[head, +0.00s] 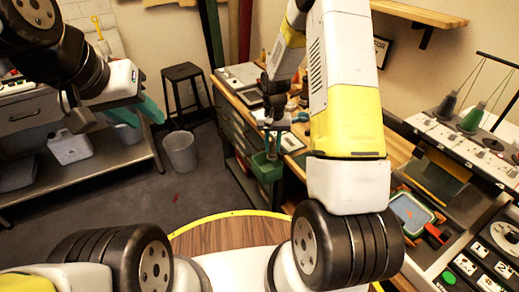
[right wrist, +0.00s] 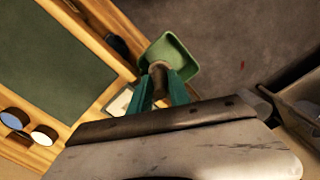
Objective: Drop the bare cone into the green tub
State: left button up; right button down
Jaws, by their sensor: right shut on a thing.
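The bare cone (right wrist: 158,70), small and brownish, is held between the teal fingertips of my right gripper (right wrist: 161,85) in the right wrist view. The green tub (right wrist: 181,50) is just beyond the fingertips there, partly hidden by the cone and fingers. In the head view the green tub (head: 266,168) hangs at the workbench's left edge, with my right gripper (head: 273,138) just above it. The cone is too small to make out in that view. My left gripper (head: 148,106) is at the upper left, far from the tub, its jaw gap unclear.
A wooden workbench (head: 237,98) with tools runs behind the tub. Cones of green thread (head: 470,119) stand on a machine at the right. A grey bin (head: 180,153) and a black stool (head: 183,75) stand on the floor, left of the tub. A metal shelf is at far left.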

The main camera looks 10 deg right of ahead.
jog(key=shift+f, duration=0.65)
jog(key=c, duration=1.1)
grip_release()
jog(key=shift+c, duration=0.2)
notch_tip(320, 180, up, 8)
jog(key=shift+f, duration=0.1)
